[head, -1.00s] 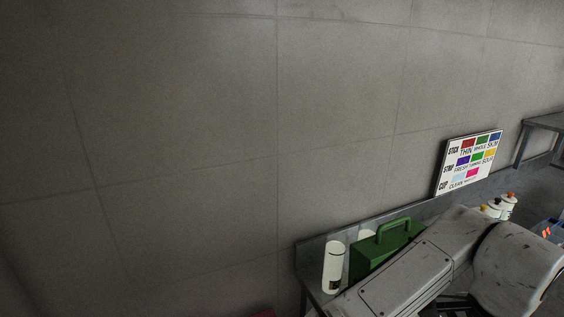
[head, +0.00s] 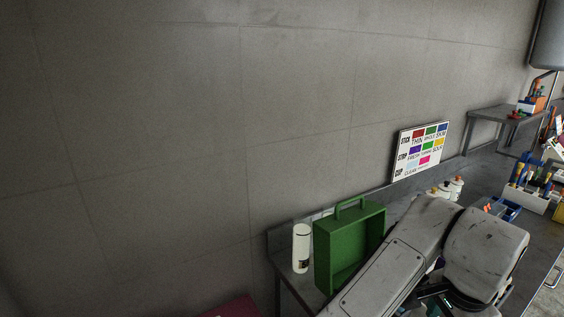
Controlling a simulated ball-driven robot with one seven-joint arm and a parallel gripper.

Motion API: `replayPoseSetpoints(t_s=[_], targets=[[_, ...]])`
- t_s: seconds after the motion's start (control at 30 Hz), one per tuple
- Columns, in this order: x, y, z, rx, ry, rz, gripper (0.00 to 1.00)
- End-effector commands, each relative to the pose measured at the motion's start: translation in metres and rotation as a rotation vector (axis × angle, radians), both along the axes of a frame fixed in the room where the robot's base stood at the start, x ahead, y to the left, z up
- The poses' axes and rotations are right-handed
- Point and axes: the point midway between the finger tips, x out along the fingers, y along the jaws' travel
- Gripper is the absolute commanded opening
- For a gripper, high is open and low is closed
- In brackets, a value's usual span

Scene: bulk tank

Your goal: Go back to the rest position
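My arm crosses the lower right of the head view, in front of the long grey bench (head: 285,262). My gripper (head: 440,298) seems to be partly in sight at the bottom edge, dark and mostly hidden by the arm links. I cannot make out its fingertips or whether it holds anything.
A green open-fronted box with a handle (head: 349,243) and a white cylinder (head: 301,248) stand at the bench's left end. A colour chart (head: 420,151) leans at the wall. Several bottles, a blue tray (head: 502,208) and a tool caddy (head: 530,187) lie right. A second table (head: 490,116) stands behind.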

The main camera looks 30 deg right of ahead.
Motion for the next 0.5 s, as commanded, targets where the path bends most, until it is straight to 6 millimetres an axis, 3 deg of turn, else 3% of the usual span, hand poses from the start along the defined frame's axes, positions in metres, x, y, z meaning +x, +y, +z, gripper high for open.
replayPoseSetpoints(t_s=[0.27,0.4,0.5], targets=[[0.012,-0.044,0.019,-0.244,-0.017,0.177,0.60],[0.027,-0.065,0.030,-0.413,-0.007,0.361,0.60],[0.043,-0.068,0.032,-0.522,0.010,0.534,0.60]])
